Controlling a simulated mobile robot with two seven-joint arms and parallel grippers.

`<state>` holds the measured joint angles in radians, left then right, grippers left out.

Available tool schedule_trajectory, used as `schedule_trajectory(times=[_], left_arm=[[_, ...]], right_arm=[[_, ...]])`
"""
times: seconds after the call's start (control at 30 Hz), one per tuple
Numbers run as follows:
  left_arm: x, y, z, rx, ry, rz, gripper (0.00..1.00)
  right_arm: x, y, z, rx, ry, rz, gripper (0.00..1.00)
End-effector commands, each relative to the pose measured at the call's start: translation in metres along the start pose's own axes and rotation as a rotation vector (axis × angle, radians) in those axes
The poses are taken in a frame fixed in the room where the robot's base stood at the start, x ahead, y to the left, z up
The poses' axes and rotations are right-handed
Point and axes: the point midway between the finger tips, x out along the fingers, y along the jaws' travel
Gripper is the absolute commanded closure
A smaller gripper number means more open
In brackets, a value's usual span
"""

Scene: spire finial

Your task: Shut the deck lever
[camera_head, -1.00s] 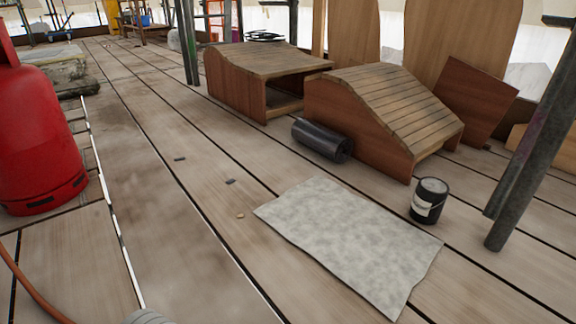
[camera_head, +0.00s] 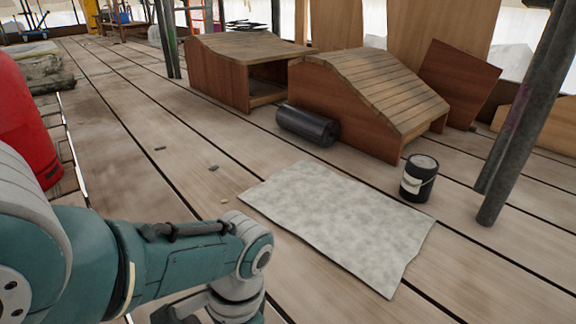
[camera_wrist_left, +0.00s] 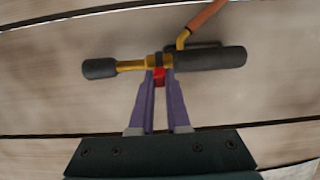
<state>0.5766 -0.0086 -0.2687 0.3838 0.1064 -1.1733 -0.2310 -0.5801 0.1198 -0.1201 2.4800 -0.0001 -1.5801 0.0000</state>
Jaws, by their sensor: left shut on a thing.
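In the left wrist view a torch-like tool lies across the deck planks (camera_wrist_left: 60,100). It has a dark nozzle (camera_wrist_left: 98,68), a brass neck (camera_wrist_left: 130,66) and a dark handle (camera_wrist_left: 210,59). A small red lever (camera_wrist_left: 159,76) sits below its middle. My left gripper (camera_wrist_left: 160,77) has its purple fingers closed on the red lever, beside the tool's body. In the head view my left arm comes in from the left; the gripper's fingers and the tool do not show there. My right gripper is not in view.
An orange hose (camera_wrist_left: 204,16) runs up from the tool. In the head view a red cylinder (camera_head: 30,125) stands at left. A grey sheet (camera_head: 340,222), a black can (camera_head: 417,180), a dark roll (camera_head: 306,126) and wooden boxes (camera_head: 360,100) lie right of my arm. Grey poles (camera_head: 520,120) stand at right.

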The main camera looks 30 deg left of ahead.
Motion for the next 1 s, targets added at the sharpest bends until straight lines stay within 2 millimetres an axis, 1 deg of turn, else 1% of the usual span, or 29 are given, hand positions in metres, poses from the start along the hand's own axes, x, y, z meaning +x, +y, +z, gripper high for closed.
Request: schedule_trajectory(times=[0.33,0.37,0.6,0.63,0.87,1.0], left_arm=[[0.0012,-0.0002,-0.0007,0.0,0.003,-0.001,1.0],[0.0013,-0.0002,-0.0006,0.0,0.003,-0.001,0.84],[0.0008,-0.0002,-0.0004,0.0,0.002,-0.001,0.57],[0.0008,-0.0002,-0.0004,0.0,0.002,0.0,0.55],[-0.0001,-0.0001,-0.0003,0.0,0.001,0.0,0.55],[-0.0087,-0.0001,0.0,0.0,0.002,0.0,0.55]], right_arm=[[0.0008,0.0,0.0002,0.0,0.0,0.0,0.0],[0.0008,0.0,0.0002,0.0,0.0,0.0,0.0],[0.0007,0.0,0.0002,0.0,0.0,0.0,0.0],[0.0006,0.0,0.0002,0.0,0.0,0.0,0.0],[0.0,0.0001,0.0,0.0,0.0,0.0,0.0],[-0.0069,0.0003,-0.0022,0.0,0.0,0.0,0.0]])
